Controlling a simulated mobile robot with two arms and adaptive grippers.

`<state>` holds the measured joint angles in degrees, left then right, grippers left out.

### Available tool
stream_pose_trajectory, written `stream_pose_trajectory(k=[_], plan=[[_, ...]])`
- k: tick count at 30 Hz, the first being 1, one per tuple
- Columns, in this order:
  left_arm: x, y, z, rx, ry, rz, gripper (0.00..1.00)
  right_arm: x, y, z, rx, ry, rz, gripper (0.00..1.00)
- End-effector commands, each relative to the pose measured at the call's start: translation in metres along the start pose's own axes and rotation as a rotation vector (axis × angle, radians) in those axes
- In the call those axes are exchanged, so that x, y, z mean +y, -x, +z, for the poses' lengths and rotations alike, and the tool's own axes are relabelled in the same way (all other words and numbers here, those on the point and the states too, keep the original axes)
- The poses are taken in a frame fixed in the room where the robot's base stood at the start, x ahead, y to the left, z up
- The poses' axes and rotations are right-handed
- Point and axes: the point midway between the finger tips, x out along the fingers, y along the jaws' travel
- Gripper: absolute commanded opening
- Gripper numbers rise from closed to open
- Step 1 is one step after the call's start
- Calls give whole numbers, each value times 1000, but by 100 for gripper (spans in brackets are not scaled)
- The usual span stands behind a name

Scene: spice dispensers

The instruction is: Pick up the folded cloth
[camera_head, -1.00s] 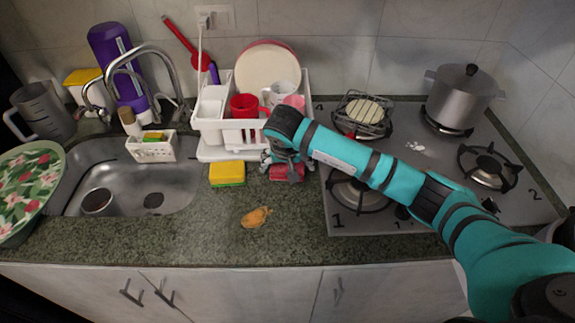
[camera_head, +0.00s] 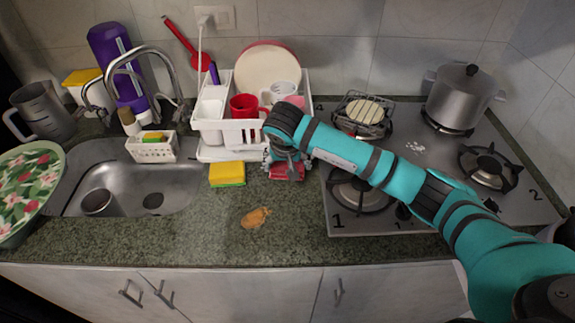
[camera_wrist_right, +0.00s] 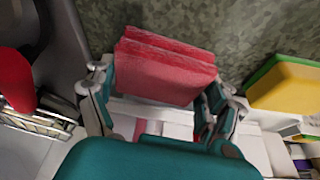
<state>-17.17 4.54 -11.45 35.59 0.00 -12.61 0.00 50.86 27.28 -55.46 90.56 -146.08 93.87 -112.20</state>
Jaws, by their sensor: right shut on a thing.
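The folded cloth is red and lies on the counter in front of the dish rack. In the head view the cloth (camera_head: 287,173) shows only in part below my right gripper (camera_head: 285,165). In the right wrist view the cloth (camera_wrist_right: 165,68) shows as stacked red layers between the fingers of my right gripper (camera_wrist_right: 160,85). The right gripper is shut on the cloth, with one finger on each side. Whether the cloth touches the counter is hard to tell. My left gripper is not in view.
A yellow and green sponge (camera_head: 227,174) sits just left of the cloth. The white dish rack (camera_head: 228,132) stands behind, with dishes. The stove (camera_head: 400,212) is to the right, the sink (camera_head: 130,187) to the left. An orange-brown lump (camera_head: 256,218) lies on the front counter.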

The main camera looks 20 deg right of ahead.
Motion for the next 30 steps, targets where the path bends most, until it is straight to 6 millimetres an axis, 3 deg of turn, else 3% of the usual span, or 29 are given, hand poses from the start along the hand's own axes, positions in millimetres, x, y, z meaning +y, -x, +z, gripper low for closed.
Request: stream_pose_trajectory(k=[7,21,30], plan=[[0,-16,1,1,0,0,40,0,26,-12,7,0,-2,56],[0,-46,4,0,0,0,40,4,79,93,3,5,-4,56],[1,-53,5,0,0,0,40,6,100,128,1,2,-1,56]])
